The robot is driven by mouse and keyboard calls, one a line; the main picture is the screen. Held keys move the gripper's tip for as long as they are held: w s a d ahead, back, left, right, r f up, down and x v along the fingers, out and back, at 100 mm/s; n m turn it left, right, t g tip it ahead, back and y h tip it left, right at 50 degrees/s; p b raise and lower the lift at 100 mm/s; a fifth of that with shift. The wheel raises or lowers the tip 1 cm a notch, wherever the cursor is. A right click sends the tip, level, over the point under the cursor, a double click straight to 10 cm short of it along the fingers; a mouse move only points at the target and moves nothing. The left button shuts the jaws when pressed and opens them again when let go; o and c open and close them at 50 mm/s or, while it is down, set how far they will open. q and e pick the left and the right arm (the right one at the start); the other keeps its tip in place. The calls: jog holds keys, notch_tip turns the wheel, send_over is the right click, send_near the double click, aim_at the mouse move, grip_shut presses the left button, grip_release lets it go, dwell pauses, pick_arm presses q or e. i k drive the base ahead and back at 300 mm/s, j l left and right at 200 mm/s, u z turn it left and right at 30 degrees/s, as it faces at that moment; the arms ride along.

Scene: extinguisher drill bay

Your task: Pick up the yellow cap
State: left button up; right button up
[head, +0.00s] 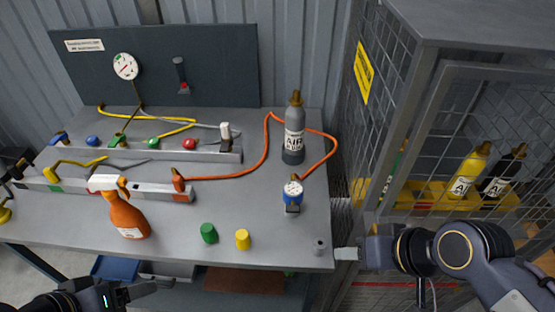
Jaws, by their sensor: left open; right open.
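The yellow cap (242,239) stands near the front edge of the grey workbench (270,255), just right of a green cap (209,233). Nothing covers it. My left gripper (150,288) is at the bottom left, in front of the bench edge, open and well to the left of the yellow cap. My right gripper (345,254) is open at the bench's front right corner, to the right of the yellow cap and apart from it.
An orange spray bottle (126,215) stands left of the caps. A mesh cage (400,100) borders the right.

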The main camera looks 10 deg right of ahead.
aim_at(242, 237)
jog(key=k+l, duration=0.1)
jog(key=l, duration=0.35)
jog(key=k+l, duration=0.15)
jog(key=l, duration=0.3)
jog(key=k+l, duration=0.1)
jog(key=l, duration=0.3)
jog(key=k+l, duration=0.1)
jog(key=l, duration=0.35)
jog(key=i, duration=0.45)
